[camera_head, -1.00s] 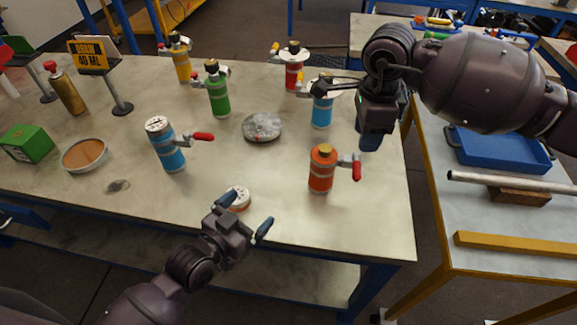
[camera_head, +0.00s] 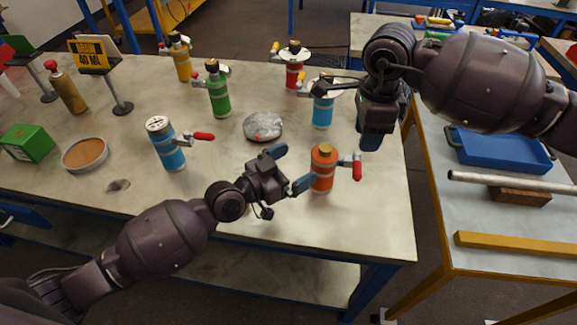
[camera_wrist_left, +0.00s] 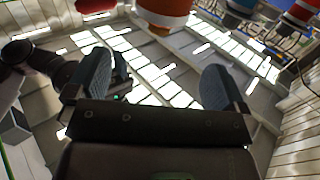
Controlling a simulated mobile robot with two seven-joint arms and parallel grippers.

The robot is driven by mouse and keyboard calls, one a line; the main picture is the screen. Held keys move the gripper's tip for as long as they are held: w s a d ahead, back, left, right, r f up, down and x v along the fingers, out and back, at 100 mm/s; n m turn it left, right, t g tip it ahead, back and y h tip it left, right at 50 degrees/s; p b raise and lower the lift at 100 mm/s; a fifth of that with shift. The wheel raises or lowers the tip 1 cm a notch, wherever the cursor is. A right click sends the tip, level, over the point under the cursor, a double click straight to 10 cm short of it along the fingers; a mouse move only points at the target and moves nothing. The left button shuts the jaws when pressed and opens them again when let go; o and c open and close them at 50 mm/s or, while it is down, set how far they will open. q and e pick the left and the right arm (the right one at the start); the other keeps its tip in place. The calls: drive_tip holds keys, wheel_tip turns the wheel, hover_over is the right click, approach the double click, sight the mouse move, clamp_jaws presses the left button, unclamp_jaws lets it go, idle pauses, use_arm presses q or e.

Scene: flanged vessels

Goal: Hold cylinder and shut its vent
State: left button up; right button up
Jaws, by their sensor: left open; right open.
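Several flanged cylinders with side valves stand upright on the bench. The orange one (camera_head: 322,178) has a brass cap and a red vent handle (camera_head: 357,167) on its right. My left gripper (camera_head: 288,169) is open and empty just left of it, fingers spread towards it. In the left wrist view the orange cylinder (camera_wrist_left: 166,12) shows at the top, beyond the open fingers (camera_wrist_left: 155,85). A blue cylinder (camera_head: 169,150) with a red handle stands further left; a green one (camera_head: 218,96) stands behind. My right gripper (camera_head: 371,130) is open, hanging near the bench's right edge.
Another blue cylinder (camera_head: 322,112), a red one (camera_head: 292,74) and a yellow one (camera_head: 181,64) stand at the back. A round grey disc (camera_head: 262,126) lies mid-bench. A cork-coloured dish (camera_head: 85,154) and green box (camera_head: 28,143) are left. A side table (camera_head: 480,210) stands right.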

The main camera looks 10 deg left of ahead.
sight(320, 151)
use_arm(q)
drive_tip(key=x, duration=0.9)
drive_tip(key=shift+w+d, duration=0.25)
drive_tip(key=c, duration=1.4)
